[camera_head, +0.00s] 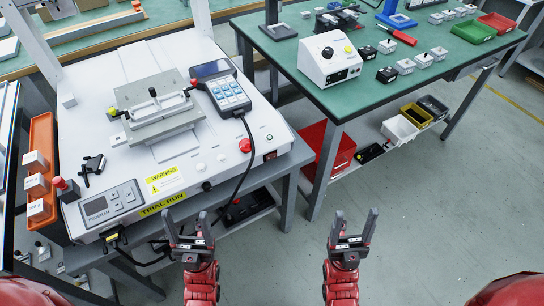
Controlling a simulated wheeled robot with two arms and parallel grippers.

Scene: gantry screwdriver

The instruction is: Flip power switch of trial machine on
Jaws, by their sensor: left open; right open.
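The white trial machine (150,85) stands on a grey table at the left, with a yellow TRIAL RUN label on its front edge. A small red rocker switch (270,156) sits on its front face near the right corner; its position is too small to read. A red mushroom button (245,145) is on the top just left of it. My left gripper (188,228) is open and empty, in front of the machine, below and left of the switch. My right gripper (355,228) is open and empty over the floor, below and right of the switch.
A handheld keypad (228,93) lies on the machine; its black cable hangs over the front edge between switch and label. A green-topped table (390,80) with a white screwdriver unit (328,58) stands at the right. The floor (440,220) at the lower right is clear.

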